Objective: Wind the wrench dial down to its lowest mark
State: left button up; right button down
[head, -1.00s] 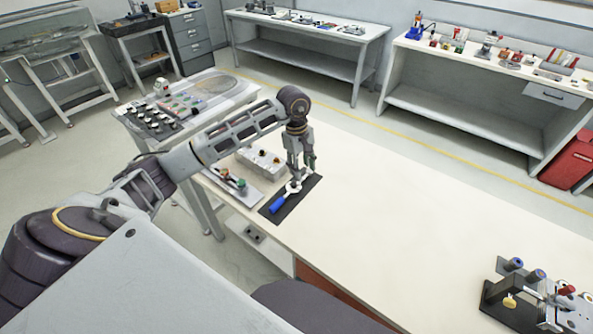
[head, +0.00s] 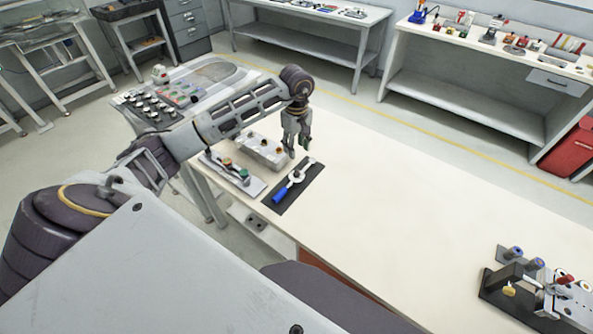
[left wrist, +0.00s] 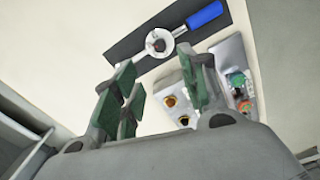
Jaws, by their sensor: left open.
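The wrench (head: 280,195) has a blue handle and a pale metal shaft with a round dial (head: 298,176), and lies on a dark mat (head: 302,190) at the table's left end. In the left wrist view, the dial (left wrist: 158,43) shows as a pale ring with a dark centre, and the blue handle (left wrist: 205,15) points to the upper right. The dial's marks are too small to read. My left gripper (head: 297,152) is open and empty, pointing down beyond the dial and apart from it. Its green-padded fingers (left wrist: 165,88) are spread. My right gripper is out of view.
A grey box with knobs (head: 262,152) and a plate with red and green buttons (head: 235,172) stand just left of the mat. A fixture with coloured knobs (head: 535,285) sits at the table's right end. The white tabletop (head: 400,210) between is clear.

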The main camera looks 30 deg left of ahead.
aim_at(297, 172)
pick_arm(q)
notch_tip(297, 172, down, 13)
jog(key=shift+r+p, duration=0.2)
jog(key=shift+p, duration=0.7)
jog(key=shift+c, duration=0.4)
grip_shut()
